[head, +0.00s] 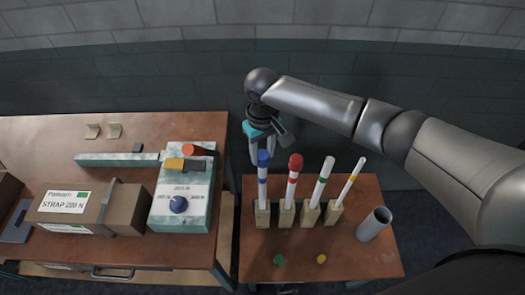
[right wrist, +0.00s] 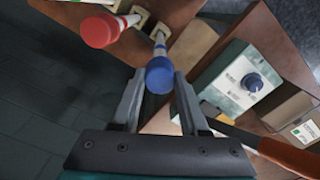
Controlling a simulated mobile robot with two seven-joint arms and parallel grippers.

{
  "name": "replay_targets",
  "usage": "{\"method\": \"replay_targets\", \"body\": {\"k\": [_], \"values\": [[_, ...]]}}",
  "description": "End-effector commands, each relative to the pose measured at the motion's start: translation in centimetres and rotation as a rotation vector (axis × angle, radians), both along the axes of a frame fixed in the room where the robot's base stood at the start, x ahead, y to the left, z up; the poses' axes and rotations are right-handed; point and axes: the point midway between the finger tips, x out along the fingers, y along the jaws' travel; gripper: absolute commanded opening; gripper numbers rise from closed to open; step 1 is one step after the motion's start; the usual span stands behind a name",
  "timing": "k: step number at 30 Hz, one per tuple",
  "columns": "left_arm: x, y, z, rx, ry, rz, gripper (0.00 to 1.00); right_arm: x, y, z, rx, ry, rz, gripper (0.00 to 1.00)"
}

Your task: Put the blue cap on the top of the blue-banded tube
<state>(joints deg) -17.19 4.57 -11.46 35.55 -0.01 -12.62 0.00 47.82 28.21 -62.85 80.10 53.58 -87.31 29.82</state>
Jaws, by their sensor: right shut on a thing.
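The blue-banded tube (head: 262,190) stands upright in a small tan holder, leftmost of the row on the right-hand table. The blue cap (head: 263,157) is at the tube's top; it also shows in the right wrist view (right wrist: 159,78), in line with the tube (right wrist: 160,46). My right gripper (head: 264,149) is above the tube, its fingers pointing down and shut on the cap. In the right wrist view the fingers flank the cap. I cannot tell whether the cap is fully seated. My left gripper is not in view.
Beside it stand a red-capped tube (head: 292,185) and uncapped green-banded (head: 322,180) and yellow-banded (head: 349,185) tubes. Green (head: 279,259) and yellow (head: 321,259) caps lie in front. A grey cup (head: 374,224) stands right. A device (head: 182,215) and carton (head: 75,212) occupy the left table.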

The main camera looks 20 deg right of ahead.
Motion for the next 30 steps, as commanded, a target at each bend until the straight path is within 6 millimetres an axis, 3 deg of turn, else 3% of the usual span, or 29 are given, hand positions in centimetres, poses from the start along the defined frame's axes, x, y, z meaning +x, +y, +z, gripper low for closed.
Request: {"method": "replay_targets", "body": {"k": [28, 29, 30], "values": [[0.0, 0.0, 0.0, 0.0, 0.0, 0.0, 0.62, 0.0, 0.0, -1.1, 0.0, 0.0, 0.0, 0.0], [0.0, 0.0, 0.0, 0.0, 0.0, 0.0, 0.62, 0.0, 0.0, -1.1, 0.0, 0.0, 0.0, 0.46], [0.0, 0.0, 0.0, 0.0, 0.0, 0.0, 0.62, 0.0, 0.0, -1.1, 0.0, 0.0, 0.0, 0.5]]}}
